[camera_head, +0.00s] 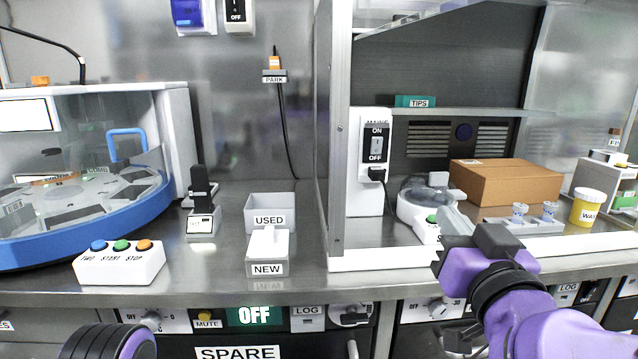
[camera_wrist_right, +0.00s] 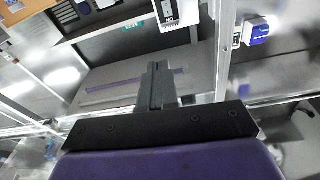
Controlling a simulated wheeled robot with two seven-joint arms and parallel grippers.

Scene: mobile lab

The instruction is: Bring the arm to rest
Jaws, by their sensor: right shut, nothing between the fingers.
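My right arm, purple and black, comes in from the lower right in the head view. In the right wrist view the two dark fingers (camera_wrist_right: 157,85) are together, shut and empty. Only a dark and purple piece of my left arm shows at the bottom left edge of the head view. My left gripper is out of view.
Left are a blue-rimmed machine (camera_head: 80,245), a button box (camera_head: 120,264) and USED (camera_head: 270,208) and NEW (camera_head: 267,268) bins. The front panel (camera_head: 255,316) carries controls.

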